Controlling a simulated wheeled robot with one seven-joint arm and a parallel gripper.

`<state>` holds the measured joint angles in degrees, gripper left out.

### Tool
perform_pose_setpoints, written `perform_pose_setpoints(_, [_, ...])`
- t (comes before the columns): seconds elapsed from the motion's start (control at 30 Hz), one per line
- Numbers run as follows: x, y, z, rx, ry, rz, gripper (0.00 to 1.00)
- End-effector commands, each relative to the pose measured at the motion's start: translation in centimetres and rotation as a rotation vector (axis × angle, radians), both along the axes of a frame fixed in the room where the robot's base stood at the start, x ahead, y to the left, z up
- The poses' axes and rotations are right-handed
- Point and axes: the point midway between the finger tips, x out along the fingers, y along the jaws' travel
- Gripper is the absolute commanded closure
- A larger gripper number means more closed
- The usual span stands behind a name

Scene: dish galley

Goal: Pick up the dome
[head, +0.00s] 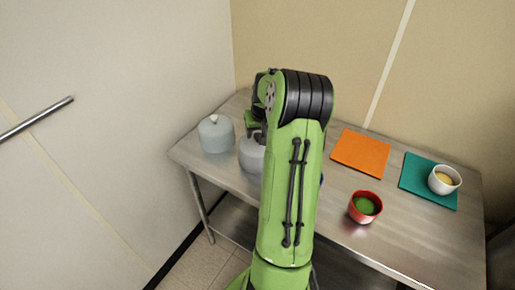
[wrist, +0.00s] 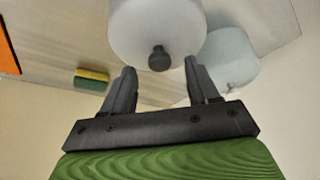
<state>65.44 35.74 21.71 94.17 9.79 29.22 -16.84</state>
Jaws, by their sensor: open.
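Two domes stand on the steel table. A grey-white dome (wrist: 158,25) with a dark knob (wrist: 159,60) is at the top middle of the wrist view. It also shows in the head view (head: 251,155), partly hidden behind my arm. A pale bluish glass-like dome (head: 215,136) with a light knob stands to its left and also shows in the wrist view (wrist: 232,57), on the right. My gripper (wrist: 160,67) is open, with a finger on each side of the dark knob in the picture. I cannot tell whether they touch it. The head view hides the fingers.
A green and yellow sponge (wrist: 91,79) lies near the grey-white dome. An orange mat (head: 361,152), a red cup (head: 365,207) with green contents, and a teal mat (head: 428,199) with a white bowl (head: 444,180) lie to the right. Walls stand behind and left.

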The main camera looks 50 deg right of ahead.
Motion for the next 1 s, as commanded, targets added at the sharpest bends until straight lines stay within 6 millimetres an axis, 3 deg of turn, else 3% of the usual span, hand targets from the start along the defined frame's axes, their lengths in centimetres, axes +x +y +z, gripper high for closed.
perform_pose_setpoints(0.13, [0.7,-0.6,-2.1,0.002,0.0,-0.001,0.41])
perform_pose_setpoints(0.37, [0.8,-0.7,-2.3,-0.001,0.0,-0.001,0.41])
perform_pose_setpoints(0.73, [0.8,-0.6,-2.2,-0.001,0.0,-0.001,0.97])
perform_pose_setpoints(1.0, [0.8,-0.7,-2.2,-0.002,-0.001,-0.001,1.0])
